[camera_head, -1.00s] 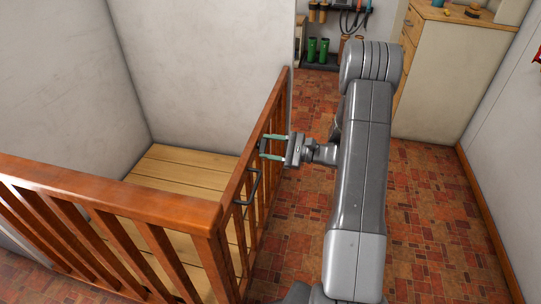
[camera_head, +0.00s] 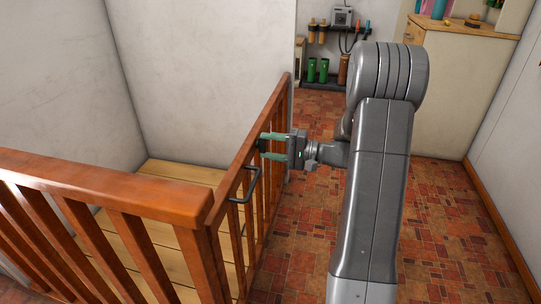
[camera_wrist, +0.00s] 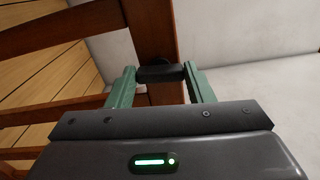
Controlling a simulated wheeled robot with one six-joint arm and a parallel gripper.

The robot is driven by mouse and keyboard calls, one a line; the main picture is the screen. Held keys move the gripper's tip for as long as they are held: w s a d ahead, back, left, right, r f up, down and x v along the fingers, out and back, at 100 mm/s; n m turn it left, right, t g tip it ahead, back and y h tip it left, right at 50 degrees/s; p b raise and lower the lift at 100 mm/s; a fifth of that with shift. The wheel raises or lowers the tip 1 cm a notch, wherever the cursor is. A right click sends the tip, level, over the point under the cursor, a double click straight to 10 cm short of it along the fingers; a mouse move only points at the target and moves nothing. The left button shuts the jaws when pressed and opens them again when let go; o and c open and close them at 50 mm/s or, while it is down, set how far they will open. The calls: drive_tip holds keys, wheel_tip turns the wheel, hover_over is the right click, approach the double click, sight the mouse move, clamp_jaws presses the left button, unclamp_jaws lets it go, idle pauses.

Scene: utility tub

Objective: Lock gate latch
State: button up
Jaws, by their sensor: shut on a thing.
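The wooden gate (camera_head: 262,165) stands at the middle of the head view, with a dark bar handle (camera_head: 254,184) on its face. My gripper (camera_head: 263,147) reaches in from the right, above the handle, with its green fingers at the gate's upper bars. In the wrist view, my gripper (camera_wrist: 160,80) has its two green fingers on either side of a small dark latch piece (camera_wrist: 160,73). It is shut on this piece, which lies in front of a wooden upright (camera_wrist: 152,30). The rest of the latch is hidden by the gripper body.
A wooden railing (camera_head: 100,185) joins the gate at the front left. Pale planks (camera_head: 180,180) lie behind it, beside white walls (camera_head: 210,70). A cabinet (camera_head: 460,90) and a rack of green boots (camera_head: 318,70) stand at the back. The tiled floor right of my arm is clear.

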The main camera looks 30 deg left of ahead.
drive_tip(key=shift+f+n+b, duration=0.15)
drive_tip(key=shift+n+b, duration=0.35)
drive_tip(key=shift+b, duration=0.05)
drive_tip(key=o, duration=1)
drive_tip(key=shift+d, duration=0.1)
drive_tip(key=p+v, duration=0.3)
drive_tip(key=v, duration=1)
drive_tip(key=shift+d, duration=0.3)
drive_tip(key=shift+a, duration=0.1)
